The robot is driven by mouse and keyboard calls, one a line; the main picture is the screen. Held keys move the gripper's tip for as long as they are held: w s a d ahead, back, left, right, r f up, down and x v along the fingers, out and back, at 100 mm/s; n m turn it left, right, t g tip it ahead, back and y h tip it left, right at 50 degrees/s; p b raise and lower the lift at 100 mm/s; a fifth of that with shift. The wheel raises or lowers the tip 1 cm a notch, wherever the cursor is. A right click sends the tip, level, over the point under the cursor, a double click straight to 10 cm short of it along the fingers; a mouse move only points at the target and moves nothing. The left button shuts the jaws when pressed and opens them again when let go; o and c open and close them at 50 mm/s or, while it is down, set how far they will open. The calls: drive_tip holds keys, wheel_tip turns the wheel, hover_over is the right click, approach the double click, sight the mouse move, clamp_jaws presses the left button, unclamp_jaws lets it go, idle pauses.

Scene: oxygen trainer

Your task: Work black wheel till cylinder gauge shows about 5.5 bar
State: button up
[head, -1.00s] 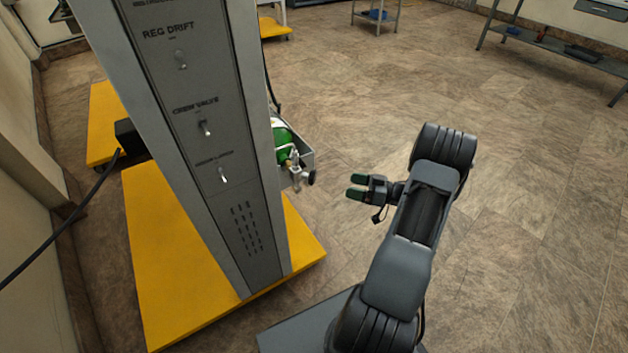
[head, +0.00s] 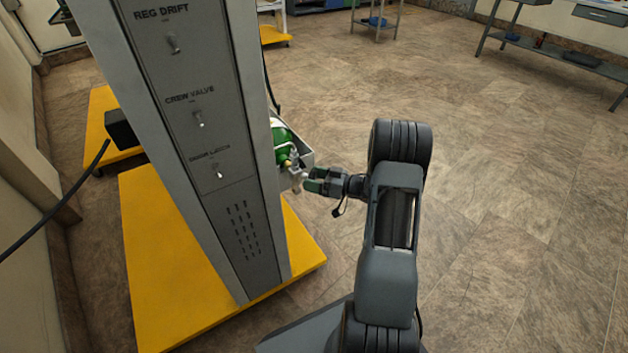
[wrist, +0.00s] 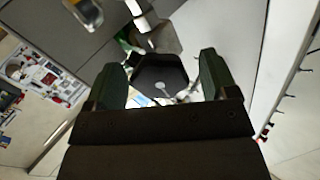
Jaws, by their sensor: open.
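The black wheel (wrist: 160,75) shows in the wrist view between the two green-padded fingers of my gripper (wrist: 161,80). The fingers stand apart on either side of it, and I cannot tell whether either touches it. In the head view my gripper (head: 312,180) is beside the green cylinder (head: 283,143) and its brass and grey fittings, at the right side of the grey panel. The wheel is hidden behind the gripper there.
The tall grey panel (head: 190,100) with labelled switches stands on a yellow base (head: 165,270), left of my arm. A black hose (head: 55,232) runs at the far left. The floor (head: 510,220) to the right is clear. Grey shelves (head: 560,55) stand at the back right.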

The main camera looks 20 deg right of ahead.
drive_tip(key=shift+c, duration=0.4)
drive_tip(key=c, duration=0.8)
drive_tip(key=n, duration=0.4)
drive_tip(key=shift+c, duration=0.2)
drive_tip(key=o, duration=0.9)
drive_tip(key=p+v, duration=0.3)
drive_tip(key=v, duration=1)
drive_tip(key=shift+s+d, duration=0.25)
drive_tip(key=shift+s, duration=0.05)
